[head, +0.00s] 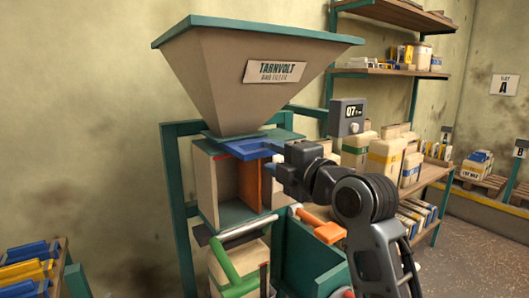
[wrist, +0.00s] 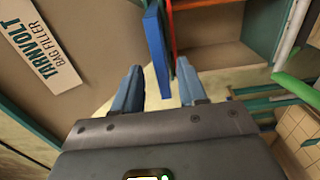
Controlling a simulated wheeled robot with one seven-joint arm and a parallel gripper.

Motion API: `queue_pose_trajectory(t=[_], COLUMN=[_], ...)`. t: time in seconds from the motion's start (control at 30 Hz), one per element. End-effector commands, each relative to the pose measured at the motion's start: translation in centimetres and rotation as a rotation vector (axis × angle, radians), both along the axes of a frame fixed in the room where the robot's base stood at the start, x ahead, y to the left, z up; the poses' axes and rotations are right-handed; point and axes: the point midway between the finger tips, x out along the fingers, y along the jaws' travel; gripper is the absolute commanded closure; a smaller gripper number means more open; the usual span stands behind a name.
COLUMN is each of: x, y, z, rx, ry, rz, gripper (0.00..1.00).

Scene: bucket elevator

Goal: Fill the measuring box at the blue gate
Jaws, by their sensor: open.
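The blue gate (head: 245,148) is a flat blue plate under the large tan hopper (head: 250,85). In the wrist view a thin blue part of the gate (wrist: 157,45) reaches between my fingertips, with a gap on each side. My gripper (head: 277,168) is at the gate's right end, and its two fingers (wrist: 160,88) stand apart. The measuring box (head: 228,185) is the open-fronted compartment below the gate. The part of its inside that shows looks empty, with an orange-red panel (head: 253,185) at the right. My gripper hides the box's right side.
A green handle (head: 226,262) and a cream bag (head: 240,280) are below the box. An orange-red handle (head: 322,226) lies below my wrist. A display reading 07 (head: 348,117) stands right of the hopper. Shelves with sacks and boxes (head: 385,155) are behind my arm.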

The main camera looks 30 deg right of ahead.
Motion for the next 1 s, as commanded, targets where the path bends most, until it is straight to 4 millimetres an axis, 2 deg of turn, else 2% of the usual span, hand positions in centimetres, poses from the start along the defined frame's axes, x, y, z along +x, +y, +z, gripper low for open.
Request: queue_pose_trajectory(t=[0.1,0.3,0.63,1.0], x=[1.9,3.8,4.2,4.2], y=[0.0,0.0,0.0,0.0], z=[0.1,0.1,0.0,0.0], rx=[0.000,0.001,0.001,0.001], ry=[0.000,-0.001,-0.001,0.000], rz=[0.000,0.000,-0.001,-0.001], gripper=[0.58,0.58,0.58,0.93])
